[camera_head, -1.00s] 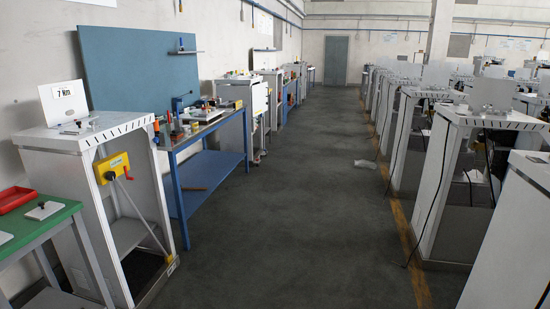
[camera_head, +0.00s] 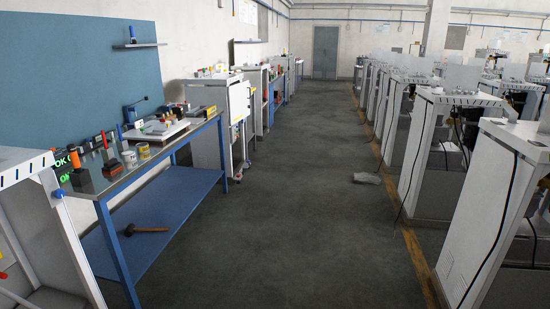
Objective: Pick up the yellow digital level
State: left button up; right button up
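A small yellow item (camera_head: 210,111) lies at the far right end of the workbench (camera_head: 188,134) on the left. It is too small to tell whether it is the yellow digital level. No other thing in view can be clearly recognised as the level. Neither of my grippers is in view.
The blue-framed bench carries a white board (camera_head: 156,129), small tins (camera_head: 143,150) and dark blocks. A hammer (camera_head: 146,230) lies on its lower blue shelf (camera_head: 165,211). White cabinets (camera_head: 480,208) line the right. The aisle floor (camera_head: 290,200) is clear, except for a grey lump (camera_head: 366,178).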

aim_at(207, 112)
jog(key=i+u, duration=0.1)
jog(key=i, duration=0.5)
jog(key=i+l+u, duration=0.1)
jog(key=i, duration=0.5)
jog(key=i+l+u, duration=0.1)
jog(key=i, duration=0.45)
jog(key=i+l+u, duration=0.1)
jog(key=i+l, duration=0.15)
jog(key=i, duration=0.35)
jog(key=i+l+u, duration=0.1)
jog(key=i+u, duration=0.25)
jog(key=i, duration=1.8)
jog(key=i+l, duration=0.25)
jog(key=i, duration=0.2)
jog(key=i+l+u, duration=0.35)
jog(key=u, duration=0.15)
jog(key=i+l+u, duration=0.45)
jog(key=k+l, duration=0.05)
jog(key=k, duration=0.05)
